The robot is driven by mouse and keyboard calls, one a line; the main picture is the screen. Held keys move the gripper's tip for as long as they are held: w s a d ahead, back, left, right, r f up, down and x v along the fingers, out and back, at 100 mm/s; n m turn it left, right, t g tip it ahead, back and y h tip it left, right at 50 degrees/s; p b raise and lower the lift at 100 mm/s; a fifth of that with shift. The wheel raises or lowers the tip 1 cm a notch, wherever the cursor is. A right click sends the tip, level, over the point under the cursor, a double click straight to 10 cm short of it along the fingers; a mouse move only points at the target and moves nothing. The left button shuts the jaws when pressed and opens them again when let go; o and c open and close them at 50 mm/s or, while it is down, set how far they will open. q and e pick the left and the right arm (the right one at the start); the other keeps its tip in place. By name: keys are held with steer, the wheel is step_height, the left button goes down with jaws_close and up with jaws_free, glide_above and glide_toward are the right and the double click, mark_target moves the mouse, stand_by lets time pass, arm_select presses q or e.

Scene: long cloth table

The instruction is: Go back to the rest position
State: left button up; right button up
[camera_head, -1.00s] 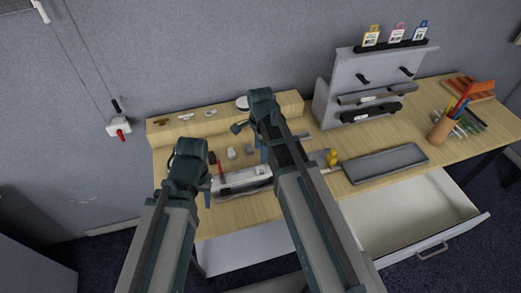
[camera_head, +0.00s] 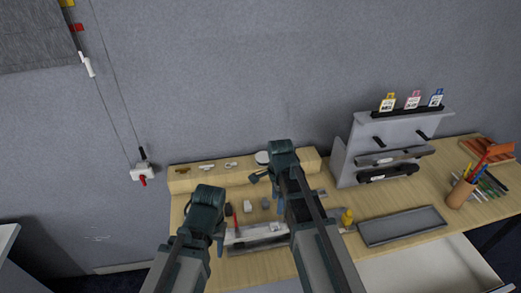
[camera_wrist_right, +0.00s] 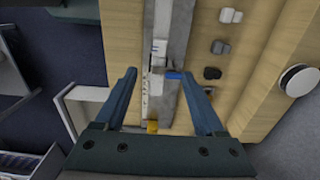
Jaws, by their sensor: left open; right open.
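My left gripper (camera_head: 220,238) is at the left part of the wooden table (camera_head: 400,203), beside a long grey-and-white tool (camera_head: 258,236). Its fingers are mostly hidden by its own wrist. My right gripper (camera_head: 280,203) is over the table to the right of it, and its arm covers part of the tabletop. In the right wrist view, the two fingers of the right gripper (camera_wrist_right: 156,77) are spread apart above a long grey strip (camera_wrist_right: 178,30), with nothing seen held between them. A small blue piece shows close to the right finger.
An open drawer (camera_head: 420,272) juts out at the front right. A grey tray (camera_head: 402,226), a pen cup (camera_head: 461,193) and a grey rack (camera_head: 349,145) stand to the right. Small parts line a raised wooden ledge (camera_head: 250,176) at the back, before a grey wall.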

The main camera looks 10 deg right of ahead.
steer(key=s+a+f+n+b, duration=0.5)
steer(key=s+f+n+b, duration=0.1)
steer(key=n, duration=0.4)
steer(key=s+a+f+n+h+b, duration=0.1)
steer(key=s+a+f+n+b, duration=0.4)
steer(key=s+n, duration=0.3)
steer(key=shift+s+a+f+n+b, duration=0.2)
steer(key=shift+f+n+b, duration=0.5)
steer(key=shift+n, duration=1)
